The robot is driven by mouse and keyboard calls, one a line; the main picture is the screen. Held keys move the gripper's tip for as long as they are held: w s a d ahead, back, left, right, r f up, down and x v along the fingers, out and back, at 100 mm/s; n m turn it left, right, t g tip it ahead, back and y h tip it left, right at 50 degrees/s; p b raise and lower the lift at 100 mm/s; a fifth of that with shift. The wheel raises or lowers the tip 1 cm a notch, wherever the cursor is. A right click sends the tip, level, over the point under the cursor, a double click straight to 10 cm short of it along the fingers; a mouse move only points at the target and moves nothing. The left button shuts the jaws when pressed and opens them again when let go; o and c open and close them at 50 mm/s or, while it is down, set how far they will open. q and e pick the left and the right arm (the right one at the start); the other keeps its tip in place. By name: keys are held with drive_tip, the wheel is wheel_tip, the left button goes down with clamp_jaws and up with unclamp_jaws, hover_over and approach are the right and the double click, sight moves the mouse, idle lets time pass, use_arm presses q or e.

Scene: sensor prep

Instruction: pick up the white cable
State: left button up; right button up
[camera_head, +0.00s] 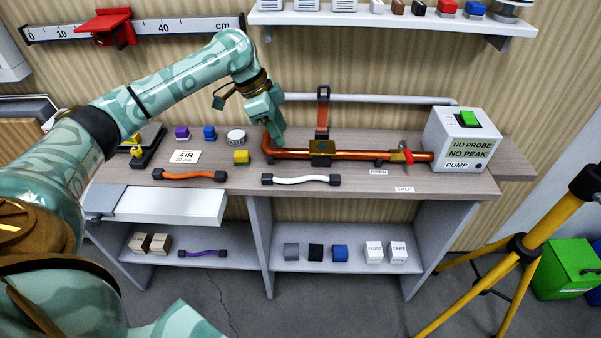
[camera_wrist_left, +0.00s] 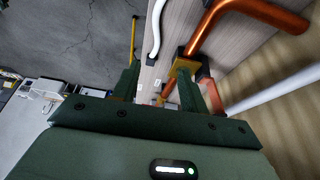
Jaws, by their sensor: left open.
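The white cable (camera_head: 301,179) lies along the front edge of the bench top, with a black connector at each end. In the left wrist view, part of the white cable (camera_wrist_left: 155,30) shows at the top, beyond the fingertips. My left gripper (camera_head: 279,136) is open and empty, above the bench near the left end of the copper pipe, behind and to the left of the cable's middle. Its two dark green fingers (camera_wrist_left: 160,78) stand apart in the left wrist view. My right gripper is out of view.
A copper pipe (camera_head: 363,153) with a brass block (camera_head: 321,154) runs behind the cable to the pump (camera_head: 460,141). A purple cable (camera_head: 202,253) is on the lower shelf.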

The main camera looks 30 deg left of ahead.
use_arm(q)
drive_tip(key=b, duration=0.3)
approach(300, 177)
drive_tip(key=shift+w+d+f, duration=0.65)
drive_tip(key=shift+w+f, duration=0.25)
drive_tip(key=shift+f, duration=0.05)
drive_tip(key=shift+w+d+f, duration=0.1)
drive_tip(key=shift+d+f, duration=0.15)
drive_tip(key=shift+f, duration=0.25)
drive_tip(key=f+b, duration=0.1)
drive_tip(key=f, duration=0.1)
drive_tip(key=d+f+b, duration=0.1)
drive_tip(key=f+b, duration=0.1)
drive_tip(key=f, duration=0.1)
drive_tip(key=shift+f, duration=0.15)
drive_tip(key=shift+d, duration=0.1)
drive_tip(key=shift+c, duration=1)
clamp_jaws()
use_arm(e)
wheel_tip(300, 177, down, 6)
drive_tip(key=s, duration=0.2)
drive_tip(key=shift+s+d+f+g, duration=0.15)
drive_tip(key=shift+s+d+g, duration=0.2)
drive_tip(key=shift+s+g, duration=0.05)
